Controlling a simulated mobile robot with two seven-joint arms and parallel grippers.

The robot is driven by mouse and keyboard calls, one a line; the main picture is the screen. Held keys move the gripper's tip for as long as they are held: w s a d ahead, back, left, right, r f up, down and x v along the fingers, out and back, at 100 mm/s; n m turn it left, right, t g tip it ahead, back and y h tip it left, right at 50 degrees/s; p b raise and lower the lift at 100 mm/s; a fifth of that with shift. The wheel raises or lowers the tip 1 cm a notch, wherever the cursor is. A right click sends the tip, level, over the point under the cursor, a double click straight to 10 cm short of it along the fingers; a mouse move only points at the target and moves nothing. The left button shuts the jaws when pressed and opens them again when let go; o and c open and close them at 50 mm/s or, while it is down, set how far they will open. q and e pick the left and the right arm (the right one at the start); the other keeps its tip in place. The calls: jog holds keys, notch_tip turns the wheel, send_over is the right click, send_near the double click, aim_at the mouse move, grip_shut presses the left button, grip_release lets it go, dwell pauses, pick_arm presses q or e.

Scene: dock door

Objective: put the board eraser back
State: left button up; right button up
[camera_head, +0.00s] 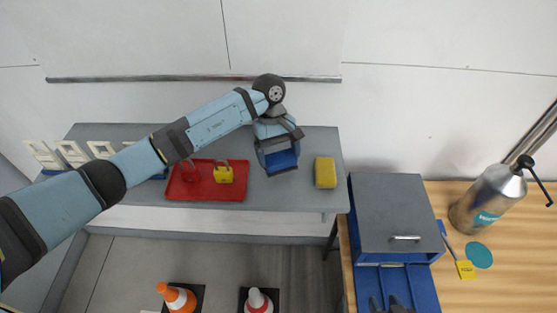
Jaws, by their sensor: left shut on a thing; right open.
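My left gripper (278,145) is over the grey shelf, below the whiteboard ledge. It is shut on a blue block with a dark edge, which looks like the board eraser (283,161). The gripper hides part of the block, and I cannot tell whether it touches the shelf. The long thin ledge (180,78) runs along the bottom of the whiteboard (285,40), behind and above the gripper. No object shows on the ledge. My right gripper (390,304) shows only as dark fingers at the bottom edge, open, over the blue base of the grey box.
The grey shelf (315,143) holds a red tray (207,194) with padlocks, a yellow block (325,172) and white frames (72,152). A grey box (398,212) and steel canister (488,197) stand on the wooden bench (515,260). Cones (177,298) stand below.

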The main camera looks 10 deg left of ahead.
aim_at(277, 153)
pick_arm(q)
notch_tip(277, 153, down, 4)
jog(key=shift+r+p, duration=0.25)
jog(key=shift+p, duration=0.05)
jog(key=shift+f, duration=0.2)
jog(key=o, duration=0.7)
jog(key=shift+r, duration=0.1)
